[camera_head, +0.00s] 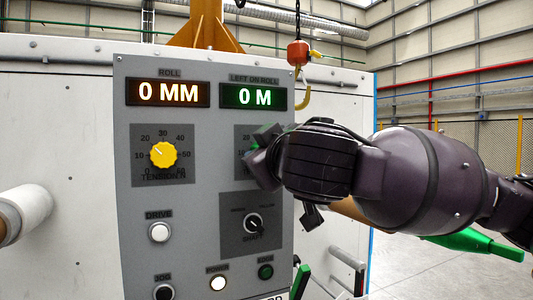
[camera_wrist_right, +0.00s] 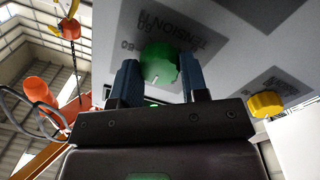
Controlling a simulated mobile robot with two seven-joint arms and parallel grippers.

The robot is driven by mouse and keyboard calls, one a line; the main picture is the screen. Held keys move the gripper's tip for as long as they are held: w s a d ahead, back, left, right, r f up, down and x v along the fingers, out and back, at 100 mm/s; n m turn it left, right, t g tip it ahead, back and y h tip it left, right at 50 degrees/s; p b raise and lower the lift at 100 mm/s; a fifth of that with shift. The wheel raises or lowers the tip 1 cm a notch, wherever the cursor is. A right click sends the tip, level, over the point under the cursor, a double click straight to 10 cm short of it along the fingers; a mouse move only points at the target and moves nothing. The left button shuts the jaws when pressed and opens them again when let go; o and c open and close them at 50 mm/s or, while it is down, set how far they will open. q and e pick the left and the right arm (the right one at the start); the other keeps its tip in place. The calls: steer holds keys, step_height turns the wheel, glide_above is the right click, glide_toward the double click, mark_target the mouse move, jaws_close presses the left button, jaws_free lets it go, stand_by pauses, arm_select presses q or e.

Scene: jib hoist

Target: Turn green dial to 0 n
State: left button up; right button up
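The green dial (camera_wrist_right: 160,62) sits on the control panel (camera_head: 205,190), on a dark scale plate marked TENSION N. In the head view my right gripper (camera_head: 258,160) covers nearly all of it, and its pointer cannot be read. In the right wrist view my right gripper (camera_wrist_right: 159,66) has its two blue fingers apart, one on each side of the dial. A gap shows beside the dial, so the fingers do not look closed on it; light contact cannot be told. My left gripper is not in view.
A yellow dial (camera_head: 163,154) sits left, its mark toward upper left. Above are displays reading 0 MM (camera_head: 168,93) and 0 M (camera_head: 252,96). Below are a black selector knob (camera_head: 254,224) and several buttons. A red hoist hook block (camera_head: 298,53) hangs at upper right.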

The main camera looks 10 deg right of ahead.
steer(key=shift+c, duration=0.5)
steer(key=shift+n, duration=0.4)
arm_select(q)
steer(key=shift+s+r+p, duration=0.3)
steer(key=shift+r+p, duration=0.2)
steer(key=shift+p, duration=0.4)
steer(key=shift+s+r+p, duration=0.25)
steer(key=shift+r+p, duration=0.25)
steer(key=shift+p, duration=0.4)
arm_select(e)
steer(key=shift+d+f+n+y, duration=0.1)
steer(key=shift+n+y, duration=0.45)
steer(key=shift+n, duration=6.3)
steer(key=shift+n+y, duration=0.55)
steer(key=shift+n, duration=6.3)
steer(key=o, duration=0.9)
